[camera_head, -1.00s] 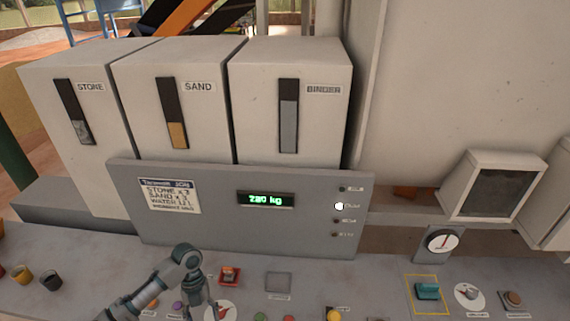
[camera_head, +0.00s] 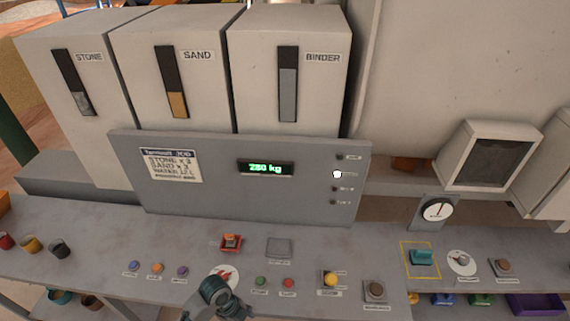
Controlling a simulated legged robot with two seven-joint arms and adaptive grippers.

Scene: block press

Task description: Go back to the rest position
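One gripper arm of mine (camera_head: 218,300) shows at the bottom edge, in front of the white dial with a red pointer (camera_head: 225,278). Its fingertips are not clear, so I cannot tell whether it is open or shut. It enters from the bottom, left of centre. My other gripper is out of view. The grey control desk (camera_head: 330,245) stretches across the view with its buttons clear of the arm.
The panel display (camera_head: 266,168) reads 280 kg, with one indicator lamp (camera_head: 337,174) lit white. Bins marked STONE, SAND and BINDER (camera_head: 325,95) stand behind. Small cups (camera_head: 30,244) sit at the left. A teal switch (camera_head: 421,257) and gauge (camera_head: 438,210) are at the right.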

